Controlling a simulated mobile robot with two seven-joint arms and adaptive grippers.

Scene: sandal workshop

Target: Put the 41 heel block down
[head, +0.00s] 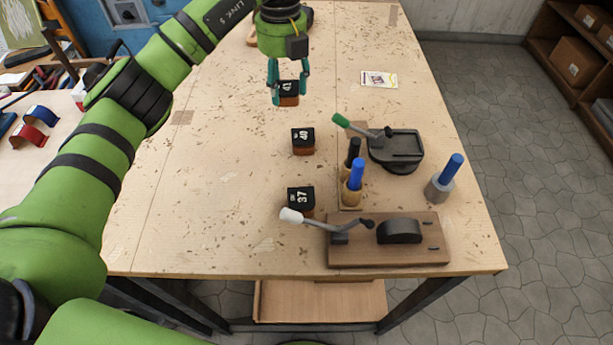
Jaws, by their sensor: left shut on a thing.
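The 41 heel block (289,88), black on top with a white 41 and brown below, is between the fingers of my left gripper (288,92) toward the far part of the wooden table (230,200). The gripper is shut on it from above. I cannot tell whether the block touches the table. The 40 heel block (303,141) stands nearer, in a rough line with it. The 37 heel block (300,200) stands nearer still, close to the white-handled lever. My right gripper is not in view.
A wooden-base fixture with a white-handled lever (390,250) lies at the near edge. A dark press with a green handle (396,150), blue-topped tools (355,175) and a metal weight with blue handle (440,185) stand right. A small card (379,79) lies far right. The table's left middle is clear.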

